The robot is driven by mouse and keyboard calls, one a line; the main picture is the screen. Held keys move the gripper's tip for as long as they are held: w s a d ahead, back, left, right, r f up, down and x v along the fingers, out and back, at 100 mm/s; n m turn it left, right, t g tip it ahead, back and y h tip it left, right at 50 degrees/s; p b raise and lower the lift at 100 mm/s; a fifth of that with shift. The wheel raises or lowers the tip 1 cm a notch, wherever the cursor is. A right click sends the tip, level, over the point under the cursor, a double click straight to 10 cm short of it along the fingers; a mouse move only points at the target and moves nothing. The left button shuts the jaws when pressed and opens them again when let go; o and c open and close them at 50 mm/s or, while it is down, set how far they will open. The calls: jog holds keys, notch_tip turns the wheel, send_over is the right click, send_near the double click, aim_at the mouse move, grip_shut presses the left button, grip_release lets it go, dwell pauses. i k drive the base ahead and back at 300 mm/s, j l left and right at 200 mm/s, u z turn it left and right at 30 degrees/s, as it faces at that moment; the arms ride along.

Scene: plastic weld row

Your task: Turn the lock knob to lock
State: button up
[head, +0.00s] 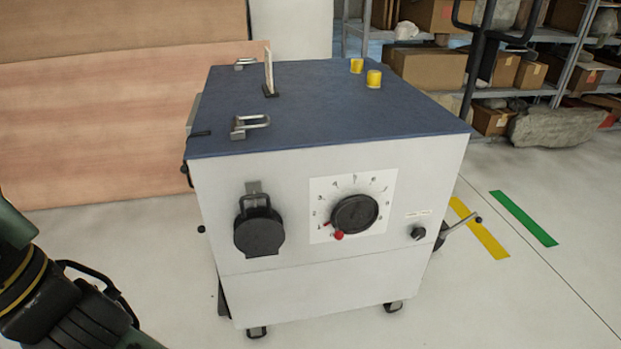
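A white cabinet (310,287) with a blue top stands on the floor in the middle of the view. A small black knob (418,233) sits low on the right of its front face, under a small label (418,214) too small to read; it looks like the lock knob. Its exact turn angle is hard to tell. Left of it is a large black dial (355,214) on a white numbered plate, with a red knob (338,235) at its lower left. Part of my arm shows at the lower left, well apart from the cabinet; my gripper's fingertips are not visible.
A black round cover (259,234) hangs on the front's left. A crank handle (457,229) sticks out at the right side. Metal handles (250,126) and yellow cylinders (374,79) stand on top. Shelves with boxes (427,66) are behind; floor in front is clear.

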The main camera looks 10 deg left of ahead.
aim_at(417, 234)
jog(key=k+l, duration=0.1)
jog(key=l, duration=0.4)
jog(key=k+l, duration=0.1)
jog(key=l, duration=0.4)
jog(key=k+l, duration=0.15)
jog(key=l, duration=0.3)
jog(key=i+j, duration=0.2)
jog(key=i, duration=0.15)
